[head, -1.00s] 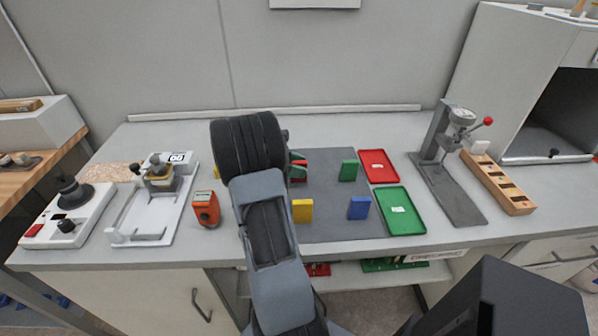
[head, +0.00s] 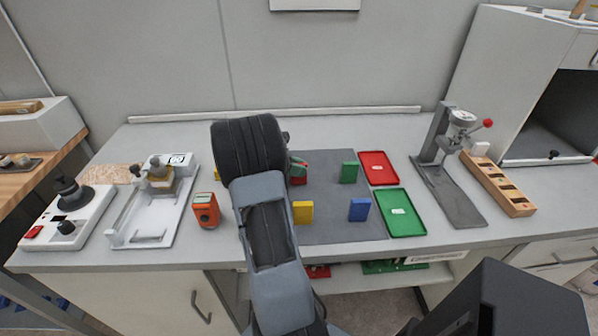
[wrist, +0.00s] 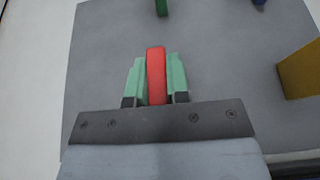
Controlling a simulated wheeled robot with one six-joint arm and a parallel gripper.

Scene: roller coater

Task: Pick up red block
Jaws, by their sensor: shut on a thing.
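In the wrist view the red block (wrist: 156,75) stands between the two green fingers of my gripper (wrist: 155,80), which are closed on its two sides. In the head view the red block (head: 299,180) shows only in part at the fingertips, and my arm hides most of my gripper (head: 297,168). The block is over the grey mat (head: 330,220). I cannot tell whether it touches the mat.
A green block (head: 349,172), a blue block (head: 359,209) and a yellow block (head: 303,212) stand on the mat. A red tray (head: 378,168) and a green tray (head: 401,212) lie to its right. An orange device (head: 206,210) stands left of my arm.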

